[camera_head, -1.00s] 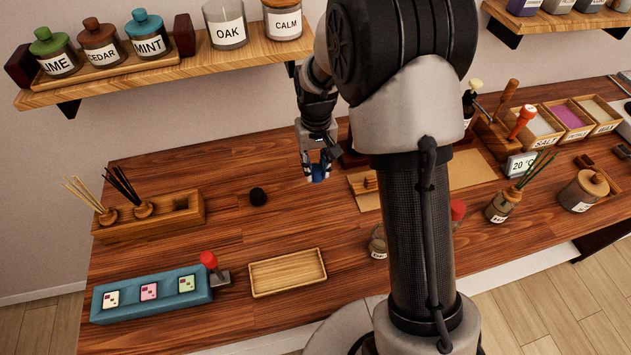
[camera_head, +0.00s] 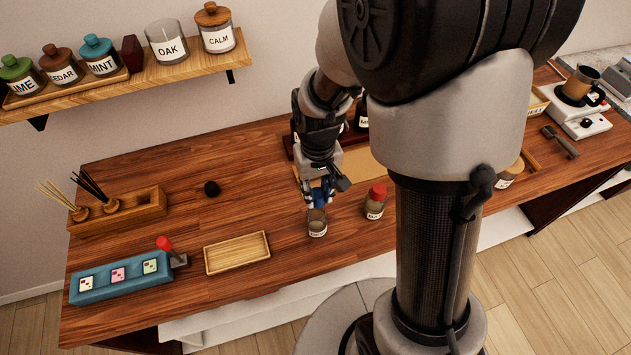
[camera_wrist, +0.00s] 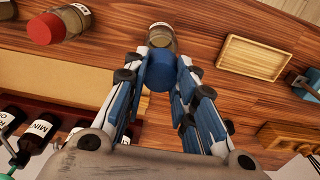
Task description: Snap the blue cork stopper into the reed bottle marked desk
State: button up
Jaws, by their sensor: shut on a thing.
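My gripper (camera_head: 318,204) is shut on the blue cork stopper (camera_wrist: 160,71), which shows as a round blue disc between the fingertips in the wrist view. A small brownish glass bottle (camera_head: 317,226) with a pale label stands upright on the desk directly below the fingertips. It also shows in the wrist view (camera_wrist: 162,38), just beyond the stopper. Its label is too small to read. My fingers hide the bottle's mouth, so I cannot tell whether the stopper touches it.
A red-capped bottle (camera_head: 375,203) stands close to the right. An empty wooden tray (camera_head: 238,253) and a blue block with tiles (camera_head: 122,278) lie left. A wooden holder (camera_head: 140,208) has reeds. A dark round thing (camera_head: 211,188) lies behind. My arm hides the right middle.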

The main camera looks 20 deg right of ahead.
aim_at(316, 204)
jog(key=shift+w+a, duration=0.15)
jog(key=shift+f, duration=0.15)
jog(key=shift+f+b, duration=1.65)
jog(key=shift+f, duration=0.35)
jog(key=shift+f+b, duration=0.85)
jog(key=shift+f, duration=0.25)
jog(key=o, duration=1.1)
jog(key=shift+r, duration=0.15)
notch_tip(316, 204, up, 12)
